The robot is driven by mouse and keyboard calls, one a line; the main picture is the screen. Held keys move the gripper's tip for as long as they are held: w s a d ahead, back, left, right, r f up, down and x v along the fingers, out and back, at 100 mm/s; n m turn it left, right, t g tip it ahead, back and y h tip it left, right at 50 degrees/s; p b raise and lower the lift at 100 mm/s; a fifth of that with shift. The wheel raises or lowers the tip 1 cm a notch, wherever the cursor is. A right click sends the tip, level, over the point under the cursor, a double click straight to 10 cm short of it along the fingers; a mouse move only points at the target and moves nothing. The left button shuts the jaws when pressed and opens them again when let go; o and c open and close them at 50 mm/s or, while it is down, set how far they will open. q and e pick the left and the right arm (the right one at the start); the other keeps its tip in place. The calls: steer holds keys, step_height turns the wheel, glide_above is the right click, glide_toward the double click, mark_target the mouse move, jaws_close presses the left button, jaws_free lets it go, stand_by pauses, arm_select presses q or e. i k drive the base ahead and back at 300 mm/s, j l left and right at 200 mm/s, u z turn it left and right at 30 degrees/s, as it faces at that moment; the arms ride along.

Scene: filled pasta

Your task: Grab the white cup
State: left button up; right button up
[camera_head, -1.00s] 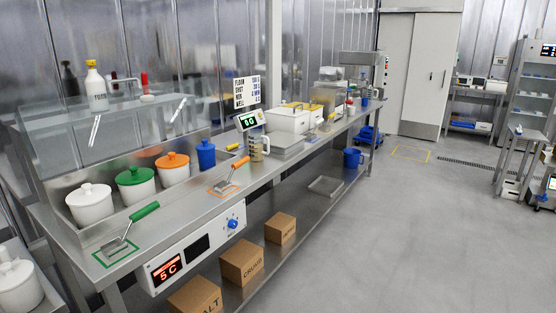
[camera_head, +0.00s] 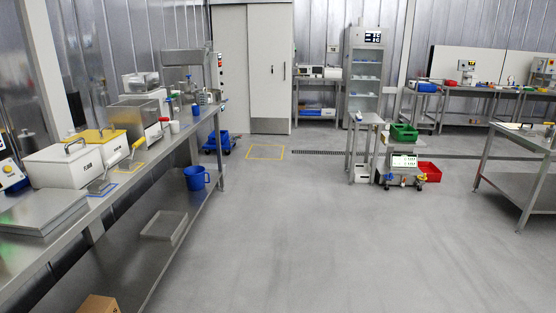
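A small white cup (camera_head: 175,127) appears to stand upright near the front edge of the steel bench (camera_head: 137,172) on the left, in front of a steel box-shaped unit (camera_head: 133,115). It is small in the picture, so its details are hard to tell. A small blue cup (camera_head: 196,110) stands behind it and to its right on the same bench. Neither of my grippers is in view.
Lidded white bins (camera_head: 62,165) and a flat steel tray (camera_head: 40,215) are on the near bench. A blue jug (camera_head: 196,178) is on its lower shelf. The floor (camera_head: 300,230) right of the bench is clear. A steel cart (camera_head: 402,173) stands farther back.

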mark_target(174, 125)
steer(key=i+u, duration=0.1)
steer(key=i, duration=0.65)
steer(key=i+l+u, duration=0.15)
steer(key=i, duration=0.65)
steer(key=i+l+u, duration=0.1)
steer(key=i, duration=0.65)
